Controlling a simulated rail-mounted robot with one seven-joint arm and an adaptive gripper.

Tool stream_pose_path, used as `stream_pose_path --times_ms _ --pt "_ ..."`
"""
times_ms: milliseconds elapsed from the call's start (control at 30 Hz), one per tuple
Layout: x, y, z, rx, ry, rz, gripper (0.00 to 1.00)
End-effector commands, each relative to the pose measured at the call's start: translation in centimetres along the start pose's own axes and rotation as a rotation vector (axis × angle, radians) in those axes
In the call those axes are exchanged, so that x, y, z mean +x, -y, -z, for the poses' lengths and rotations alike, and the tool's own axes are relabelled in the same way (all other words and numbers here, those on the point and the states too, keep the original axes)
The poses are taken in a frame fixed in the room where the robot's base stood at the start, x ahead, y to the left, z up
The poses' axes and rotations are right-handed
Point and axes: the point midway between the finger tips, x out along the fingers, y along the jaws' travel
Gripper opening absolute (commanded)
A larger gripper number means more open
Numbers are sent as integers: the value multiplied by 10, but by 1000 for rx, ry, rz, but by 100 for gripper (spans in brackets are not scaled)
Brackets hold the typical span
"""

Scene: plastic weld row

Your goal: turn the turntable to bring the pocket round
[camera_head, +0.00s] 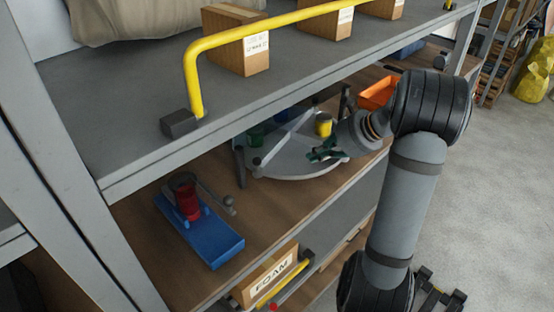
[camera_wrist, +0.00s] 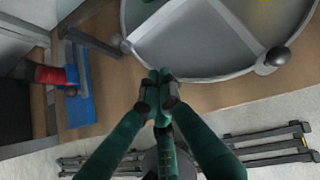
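The turntable (camera_head: 290,166) is a round grey tray with a pale rim and raised dividers, on the wooden shelf under the upper deck. It holds a yellow piece (camera_head: 323,124) and green pieces (camera_head: 255,136); the deck edge hides part of it. In the wrist view the turntable (camera_wrist: 195,40) shows at the top, with one dark round knob (camera_wrist: 278,56) at a divider's end on the rim. My gripper (camera_head: 318,154) has green fingers and is at the tray's front right. In the wrist view my gripper's fingertips (camera_wrist: 160,76) are together, empty, close to the rim; I cannot tell if they touch it.
A blue base with a red cylinder (camera_head: 188,200) stands left on the same shelf; a post is between it and the turntable. An orange bin (camera_head: 377,93) is at the right. The upper deck with a yellow rail (camera_head: 270,24) hangs above. A FOAM box (camera_head: 268,278) is below.

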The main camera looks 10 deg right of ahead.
Motion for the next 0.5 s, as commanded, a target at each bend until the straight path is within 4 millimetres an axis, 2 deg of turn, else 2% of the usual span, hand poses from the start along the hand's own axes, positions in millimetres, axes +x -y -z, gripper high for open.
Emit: stream_pose_path --times_ms 100,267,500 --pt "1 -12 -13 79 45 -45 0" --pt "15 -13 -13 98 42 -47 0" --pt "63 -16 -13 97 39 -48 0"
